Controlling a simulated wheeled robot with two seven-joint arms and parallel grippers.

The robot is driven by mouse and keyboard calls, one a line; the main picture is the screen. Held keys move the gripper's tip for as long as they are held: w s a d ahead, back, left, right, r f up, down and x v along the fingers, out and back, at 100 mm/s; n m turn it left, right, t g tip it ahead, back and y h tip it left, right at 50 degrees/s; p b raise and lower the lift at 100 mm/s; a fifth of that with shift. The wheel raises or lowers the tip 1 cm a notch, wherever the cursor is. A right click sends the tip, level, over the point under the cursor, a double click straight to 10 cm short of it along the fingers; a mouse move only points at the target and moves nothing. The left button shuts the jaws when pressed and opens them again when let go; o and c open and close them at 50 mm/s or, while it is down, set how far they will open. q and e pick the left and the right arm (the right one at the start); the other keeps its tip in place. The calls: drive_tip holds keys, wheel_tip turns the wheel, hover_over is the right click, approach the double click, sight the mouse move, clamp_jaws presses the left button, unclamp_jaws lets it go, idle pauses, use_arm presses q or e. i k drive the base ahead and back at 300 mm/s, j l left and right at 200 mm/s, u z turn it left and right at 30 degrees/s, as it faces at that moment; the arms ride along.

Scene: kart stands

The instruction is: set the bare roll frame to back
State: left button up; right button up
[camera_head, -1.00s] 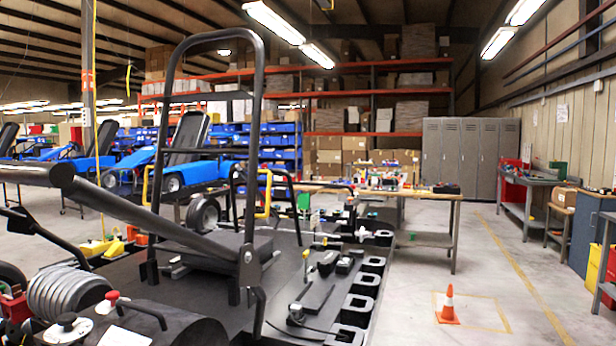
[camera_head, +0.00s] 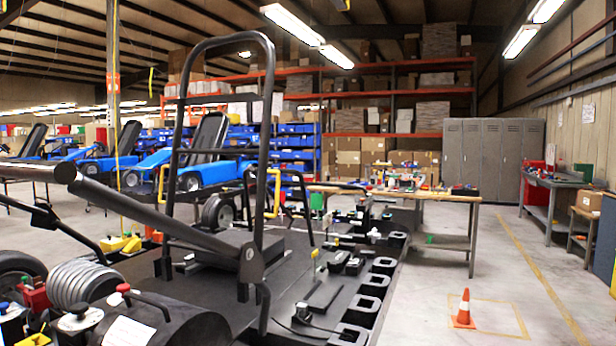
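A bare black tubular roll frame (camera_head: 266,130) stands upright on a dark kart stand deck (camera_head: 150,262) in the left half of the head view. It is a tall hoop with rounded top corners and crossbars. A thick dark tube (camera_head: 160,215) slopes from the left down to a round pivot (camera_head: 252,258) at the frame's lower right side. Its far-side foot is partly hidden behind the tube. Neither of my grippers shows in the view.
Coiled grey spring (camera_head: 75,285) and a black cylinder (camera_head: 160,322) fill the near left. Blue karts (camera_head: 205,165) stand behind. A workbench (camera_head: 425,197) with small parts is beyond the deck. An orange cone (camera_head: 463,308) stands on open floor at right, before grey lockers (camera_head: 490,160).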

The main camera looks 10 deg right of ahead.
sight(183, 101)
drive_tip(key=z, duration=2.3)
drive_tip(key=i+u, duration=0.1)
drive_tip(key=i, duration=0.4)
drive_tip(key=i+u, duration=0.35)
drive_tip(key=i, duration=0.45)
drive_tip(key=i+l+u, duration=0.15)
drive_tip(key=i+u, duration=0.2)
drive_tip(key=i, duration=0.4)
drive_tip(key=i+l+u, duration=0.1)
drive_tip(key=i+u, duration=0.35)
drive_tip(key=i, duration=2.4)
